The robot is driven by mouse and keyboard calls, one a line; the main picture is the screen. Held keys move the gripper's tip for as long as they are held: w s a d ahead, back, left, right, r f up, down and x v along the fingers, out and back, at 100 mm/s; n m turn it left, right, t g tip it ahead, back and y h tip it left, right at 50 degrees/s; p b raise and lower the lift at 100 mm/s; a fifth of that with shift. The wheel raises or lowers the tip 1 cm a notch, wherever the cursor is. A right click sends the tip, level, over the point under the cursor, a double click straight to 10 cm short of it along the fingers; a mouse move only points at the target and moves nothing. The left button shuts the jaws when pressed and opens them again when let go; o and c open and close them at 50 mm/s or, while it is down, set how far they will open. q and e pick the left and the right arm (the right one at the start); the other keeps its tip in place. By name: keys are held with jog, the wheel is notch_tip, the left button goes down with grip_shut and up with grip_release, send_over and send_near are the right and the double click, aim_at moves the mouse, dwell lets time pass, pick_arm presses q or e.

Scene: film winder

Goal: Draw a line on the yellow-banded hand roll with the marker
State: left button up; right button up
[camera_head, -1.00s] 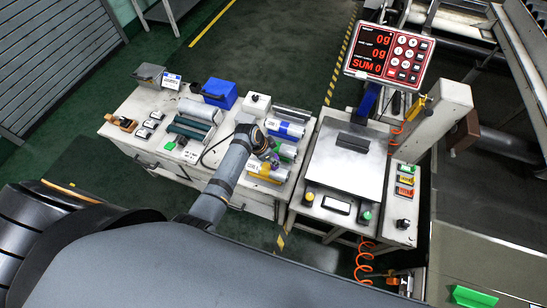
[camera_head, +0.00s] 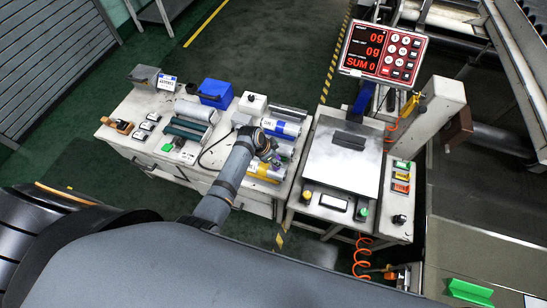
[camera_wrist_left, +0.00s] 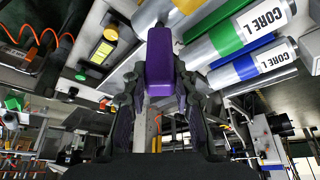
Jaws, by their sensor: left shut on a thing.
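My left gripper (camera_wrist_left: 158,105) is shut on the purple marker (camera_wrist_left: 160,62). The marker points away from the gripper, toward a pale roll at the top of the left wrist view. That roll has a yellow band (camera_wrist_left: 187,5); I cannot tell whether the marker tip touches it. In the head view the yellow-banded hand roll (camera_head: 264,172) lies at the front right of the white bench. The left gripper (camera_head: 270,152) is over the rolls at its back edge, partly hidden by my wrist. My right gripper is not in view.
A green-banded roll (camera_wrist_left: 224,37) and a blue-banded roll (camera_wrist_left: 239,70) lie beside the yellow one. A weighing station with a steel plate (camera_head: 340,160) stands to the right. A blue box (camera_head: 216,93) and a grey box (camera_head: 145,77) are at the bench's back.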

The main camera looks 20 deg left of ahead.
pick_arm(q)
jog(key=shift+d, duration=0.3)
jog(key=shift+d, duration=0.25)
jog(key=shift+f, duration=0.1)
jog(key=shift+s+d+p, duration=0.1)
jog(key=shift+p, duration=0.2)
jog(key=shift+d, duration=0.45)
jog(key=shift+d+p, duration=0.2)
jog(key=shift+p, duration=0.15)
jog(key=shift+d, duration=0.3)
